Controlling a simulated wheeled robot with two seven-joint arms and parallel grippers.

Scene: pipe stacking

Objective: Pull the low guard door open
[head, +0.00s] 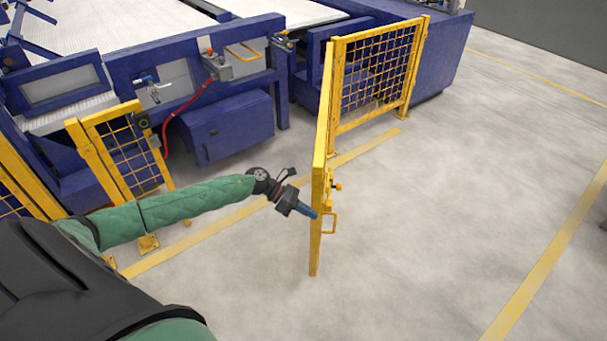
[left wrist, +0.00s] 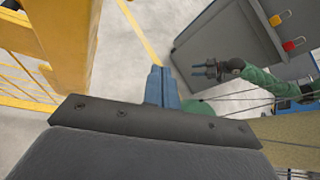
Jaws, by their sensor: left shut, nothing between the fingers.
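The low guard door (head: 319,160) is a yellow frame seen nearly edge-on in the head view. It stands swung out from the fence line, towards me. Its handle (head: 335,223) and a small latch (head: 337,187) show on its right side. My left gripper (head: 313,213) is shut and empty at the door's left face, close to its free edge; I cannot tell whether it touches. In the left wrist view the door (left wrist: 72,40) fills the upper left, beside the shut blue fingers (left wrist: 161,88). My right gripper (left wrist: 203,68) shows small there, away from the door.
A fixed yellow mesh panel (head: 378,75) stands behind the door and another panel (head: 120,150) stands left of the opening. Blue machinery (head: 228,130) with a red hose lies beyond. The grey floor (head: 450,190) right of the door is clear. A grey cabinet (left wrist: 235,35) carries padlocks.

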